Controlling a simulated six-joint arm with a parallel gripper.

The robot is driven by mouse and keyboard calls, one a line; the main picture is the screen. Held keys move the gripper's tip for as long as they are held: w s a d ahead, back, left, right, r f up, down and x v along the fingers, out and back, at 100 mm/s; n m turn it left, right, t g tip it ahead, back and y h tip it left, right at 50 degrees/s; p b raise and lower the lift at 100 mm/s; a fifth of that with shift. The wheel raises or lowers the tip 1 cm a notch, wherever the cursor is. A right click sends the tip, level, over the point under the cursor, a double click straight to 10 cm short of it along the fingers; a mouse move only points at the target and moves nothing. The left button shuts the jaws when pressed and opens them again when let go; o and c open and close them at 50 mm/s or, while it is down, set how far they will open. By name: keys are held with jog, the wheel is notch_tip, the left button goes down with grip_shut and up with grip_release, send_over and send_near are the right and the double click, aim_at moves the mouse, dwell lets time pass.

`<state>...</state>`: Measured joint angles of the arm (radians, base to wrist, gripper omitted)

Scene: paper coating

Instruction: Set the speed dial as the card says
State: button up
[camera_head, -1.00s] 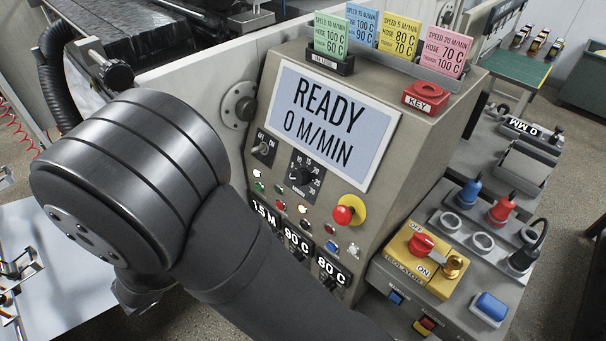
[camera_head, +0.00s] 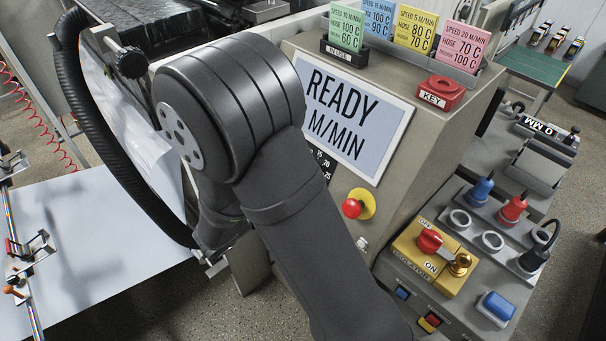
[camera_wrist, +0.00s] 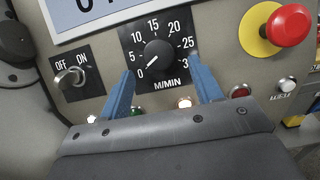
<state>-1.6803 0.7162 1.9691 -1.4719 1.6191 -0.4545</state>
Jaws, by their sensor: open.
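The speed dial (camera_wrist: 158,55) is a black knob on a black plate marked 0 to 30 M/MIN; its white pointer is toward 0. My gripper (camera_wrist: 162,68) is open, with its blue fingers below and on either side of the knob. I cannot tell whether they touch it. In the head view my arm covers the dial. The green card (camera_head: 345,30) stands in a black holder (camera_head: 343,54); its speed line seems to read 10 M/MIN. The display (camera_head: 352,113) reads READY and M/MIN, its number hidden by my arm.
Blue (camera_head: 379,22), yellow (camera_head: 416,29) and pink (camera_head: 459,45) cards stand beside the green one. A red stop button (camera_wrist: 288,25) is right of the dial; an OFF/ON switch (camera_wrist: 68,77) is left. A red key knob (camera_head: 446,91) and yellow isolator (camera_head: 432,257) sit further right.

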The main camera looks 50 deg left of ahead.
jog(key=shift+w, duration=1.75)
jog(key=shift+c, duration=0.5)
jog(key=c, duration=0.9)
jog(key=shift+m, duration=0.4)
jog(key=shift+w+a+r+m+g+h, duration=0.15)
jog(key=shift+m+g+h, duration=0.8)
jog(key=shift+m, duration=2.05)
jog(key=shift+s+a+r+m+g+h, duration=0.2)
jog(key=shift+m+g+h, duration=0.7)
jog(key=shift+m, duration=2.1)
jog(key=shift+w+a+r+m+g+h, duration=0.1)
jog(key=shift+w+a+m+g+h, duration=0.3)
jog(key=shift+m+h, duration=1.75)
jog(key=shift+s+d+m+g+y, duration=0.1)
jog(key=shift+m+g+y, duration=0.05)
jog(key=shift+m+y, duration=0.4)
jog(key=shift+s+d+m+g+y, duration=0.1)
jog(key=shift+m+y, duration=0.35)
jog(key=shift+m, duration=0.05)
